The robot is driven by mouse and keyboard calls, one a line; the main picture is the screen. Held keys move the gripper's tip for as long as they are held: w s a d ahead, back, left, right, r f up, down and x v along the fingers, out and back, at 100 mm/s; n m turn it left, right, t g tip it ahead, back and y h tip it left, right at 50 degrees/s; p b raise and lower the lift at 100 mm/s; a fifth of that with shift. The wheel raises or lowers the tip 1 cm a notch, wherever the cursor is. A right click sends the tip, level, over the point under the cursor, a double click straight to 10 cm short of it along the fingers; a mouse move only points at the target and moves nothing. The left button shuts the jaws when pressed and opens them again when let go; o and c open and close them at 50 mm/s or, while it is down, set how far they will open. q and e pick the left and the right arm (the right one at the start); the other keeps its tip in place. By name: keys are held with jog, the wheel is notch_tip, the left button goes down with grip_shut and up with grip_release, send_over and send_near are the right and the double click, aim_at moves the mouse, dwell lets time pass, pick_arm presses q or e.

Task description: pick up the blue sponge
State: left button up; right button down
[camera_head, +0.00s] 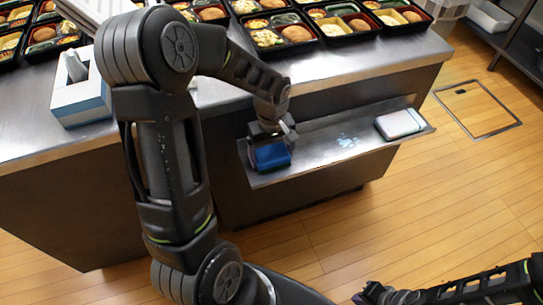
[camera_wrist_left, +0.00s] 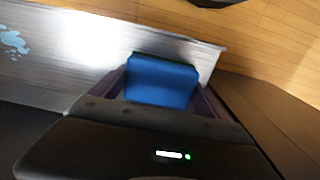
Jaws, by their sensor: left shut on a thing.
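The blue sponge (camera_head: 272,157) is at the left end of the low metal shelf in the head view. In the left wrist view, the blue sponge (camera_wrist_left: 160,82) sits between the fingers, its dark upper edge showing. My left gripper (camera_head: 268,143) is shut on it, reaching down from above. Whether the sponge still touches the shelf I cannot tell. My right gripper (camera_head: 385,294) is partly in view at the bottom right of the head view, far from the sponge; its jaws are not clear.
The metal shelf (camera_head: 315,148) holds a pale blue spill (camera_head: 347,141) and a white folded cloth or pack (camera_head: 400,124). Above it is the steel counter (camera_head: 345,65) with several filled bento trays (camera_head: 345,24) and a tissue box (camera_head: 82,92). Wooden floor (camera_head: 450,190) is open at right.

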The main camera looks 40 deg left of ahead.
aim_at(271, 153)
pick_arm(q)
jog(key=c, duration=0.3)
jog(key=shift+c, duration=0.2)
notch_tip(271, 153, up, 18)
jog(key=p, duration=0.2)
dwell(0.6)
